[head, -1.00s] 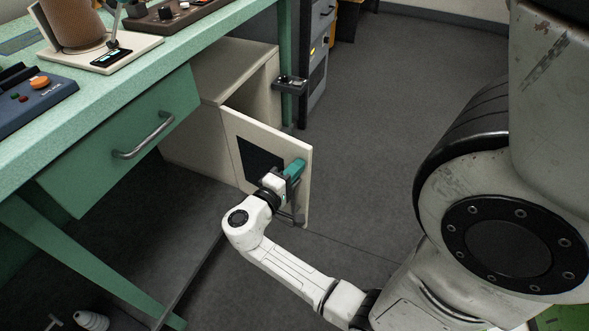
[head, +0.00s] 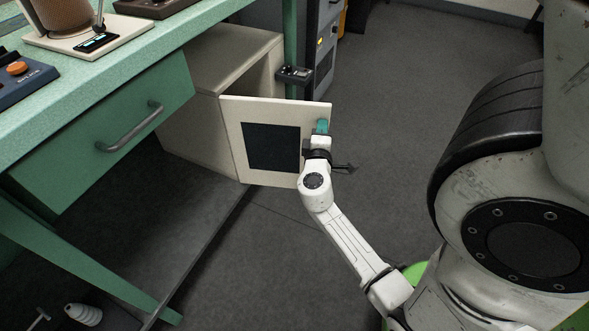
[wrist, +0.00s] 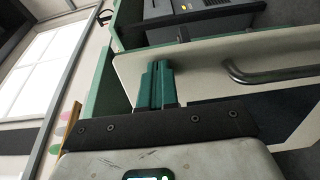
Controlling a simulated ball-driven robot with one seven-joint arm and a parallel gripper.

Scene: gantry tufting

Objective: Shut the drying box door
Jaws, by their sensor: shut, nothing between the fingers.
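The drying box (head: 190,120) is a cream cabinet under the green bench. Its cream door (head: 232,140), with a dark window (head: 270,147), stands open, and a dark gap shows behind its top edge. In the wrist view the door (wrist: 195,58) fills the middle, with its grey bar handle (wrist: 270,74) to the right. My gripper (head: 322,127) has teal fingers and is at the door's free edge on the right. In the wrist view the fingers (wrist: 156,84) are together and overlap the door's edge. I cannot tell whether they touch it.
A green drawer (head: 110,130) with a grey handle stands out from the bench at left. A small dark control box (head: 294,74) is by the green bench leg, near the cabinet's front. A grey cabinet (head: 322,50) stands behind. The floor at right is clear.

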